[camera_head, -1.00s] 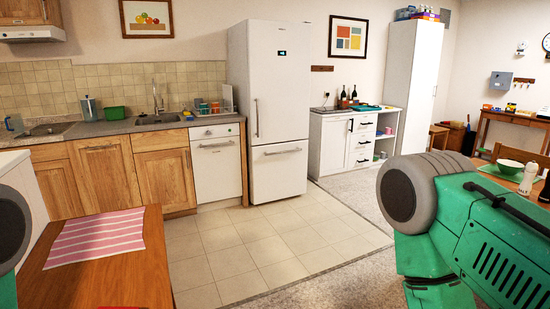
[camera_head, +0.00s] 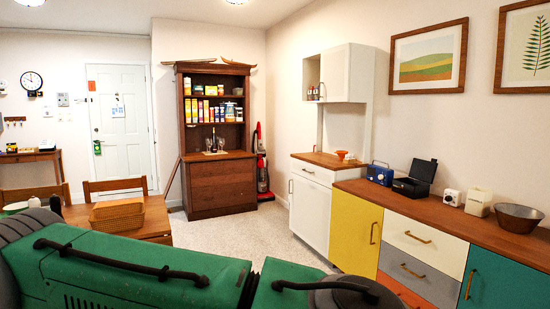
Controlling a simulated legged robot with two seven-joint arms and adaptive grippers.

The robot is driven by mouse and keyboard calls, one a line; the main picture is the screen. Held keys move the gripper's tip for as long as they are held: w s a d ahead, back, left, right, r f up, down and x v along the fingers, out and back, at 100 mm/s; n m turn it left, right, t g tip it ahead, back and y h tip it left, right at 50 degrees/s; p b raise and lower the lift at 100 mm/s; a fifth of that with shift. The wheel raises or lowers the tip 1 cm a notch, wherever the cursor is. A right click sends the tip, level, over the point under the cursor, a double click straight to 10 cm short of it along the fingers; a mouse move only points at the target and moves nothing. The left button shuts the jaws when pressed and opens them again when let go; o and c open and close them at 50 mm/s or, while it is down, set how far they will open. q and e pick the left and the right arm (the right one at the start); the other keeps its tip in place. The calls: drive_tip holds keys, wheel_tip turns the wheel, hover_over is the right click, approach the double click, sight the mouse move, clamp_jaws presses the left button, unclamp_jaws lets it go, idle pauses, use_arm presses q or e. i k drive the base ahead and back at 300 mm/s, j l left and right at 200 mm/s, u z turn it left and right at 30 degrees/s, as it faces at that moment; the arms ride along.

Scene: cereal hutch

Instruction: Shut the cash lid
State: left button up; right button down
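A small black box (camera_head: 410,187), which looks like the cash box, sits on the wooden counter at the right. Its lid (camera_head: 423,170) stands up, open, at the back of the box. Neither of my grippers is in view. Only green arm parts of mine cross the bottom of the picture, well apart from the box.
Coloured cabinets (camera_head: 355,231) support the counter. A dining table (camera_head: 157,215) is at left; carpet is clear ahead.

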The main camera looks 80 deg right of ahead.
sight(422, 170)
drive_tip(key=l+z, duration=0.15)
drive_tip(key=z, duration=0.3)
drive_tip(key=k+l+z, duration=0.1)
drive_tip(key=z, duration=0.35)
drive_tip(key=l+z, duration=0.2)
drive_tip(key=z, duration=0.25)
drive_tip(key=l+z, duration=0.15)
drive_tip(key=z, duration=0.25)
drive_tip(key=l+z, duration=0.15)
drive_tip(key=z, duration=0.3)
